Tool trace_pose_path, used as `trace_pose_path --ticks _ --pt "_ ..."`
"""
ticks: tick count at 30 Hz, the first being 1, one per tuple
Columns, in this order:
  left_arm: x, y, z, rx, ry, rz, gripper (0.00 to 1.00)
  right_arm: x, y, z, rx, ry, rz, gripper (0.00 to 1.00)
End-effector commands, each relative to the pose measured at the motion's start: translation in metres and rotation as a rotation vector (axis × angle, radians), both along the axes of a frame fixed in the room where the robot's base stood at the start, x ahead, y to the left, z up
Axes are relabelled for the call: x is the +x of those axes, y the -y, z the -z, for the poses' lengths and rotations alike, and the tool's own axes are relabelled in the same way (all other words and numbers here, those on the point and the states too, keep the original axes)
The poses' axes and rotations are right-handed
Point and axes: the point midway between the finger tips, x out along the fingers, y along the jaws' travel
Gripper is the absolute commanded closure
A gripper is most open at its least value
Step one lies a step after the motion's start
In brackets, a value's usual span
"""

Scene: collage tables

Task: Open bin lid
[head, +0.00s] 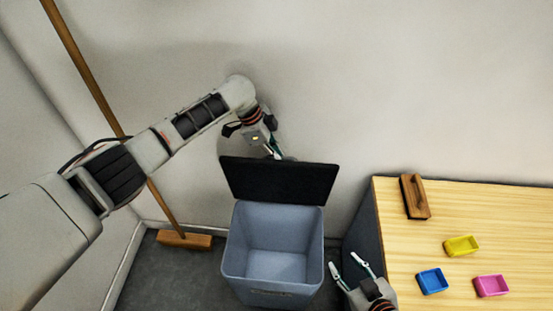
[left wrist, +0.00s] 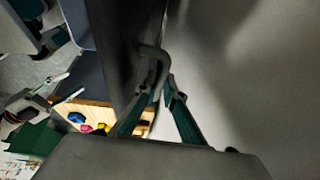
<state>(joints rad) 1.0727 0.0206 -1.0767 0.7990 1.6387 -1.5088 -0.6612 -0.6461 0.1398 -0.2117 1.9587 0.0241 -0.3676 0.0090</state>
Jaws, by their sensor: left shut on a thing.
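The bin (head: 272,262) is grey-blue, stands on the floor and is empty inside. Its black lid (head: 279,182) is raised at the back, leaving the opening clear. My left gripper (head: 274,150) is at the lid's upper edge, its fingertips partly hidden behind the lid. In the left wrist view the lid (left wrist: 120,60) is seen edge-on with a dark looped handle (left wrist: 156,65), and the left fingers are shut on this handle. My right gripper (head: 350,267) is open and empty, low between the bin and the table.
A broom (head: 184,240) leans in the left corner. A wall is close behind the lid.

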Motion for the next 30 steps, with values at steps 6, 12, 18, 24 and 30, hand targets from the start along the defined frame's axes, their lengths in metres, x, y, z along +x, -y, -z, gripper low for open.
trace_pose_path --ticks 6,12,18,24,30 --pt "0.002 -0.006 0.01 0.013 -0.004 -0.006 1.0 -0.003 0.0 0.005 0.001 -0.007 0.0 0.6" --pt "0.004 -0.006 0.008 0.011 -0.001 -0.009 1.0 -0.003 0.0 0.005 0.001 -0.006 0.0 0.6" --pt "0.005 -0.006 0.007 0.007 -0.001 -0.012 0.74 -0.003 -0.001 0.002 0.003 -0.003 -0.001 0.6" --pt "0.004 -0.003 0.003 0.003 0.001 -0.008 0.74 0.001 -0.001 0.0 0.003 0.004 -0.001 0.6" --pt "0.005 -0.004 -0.002 0.001 0.002 -0.007 0.74 -0.002 0.0 0.002 -0.001 -0.003 -0.001 0.6"
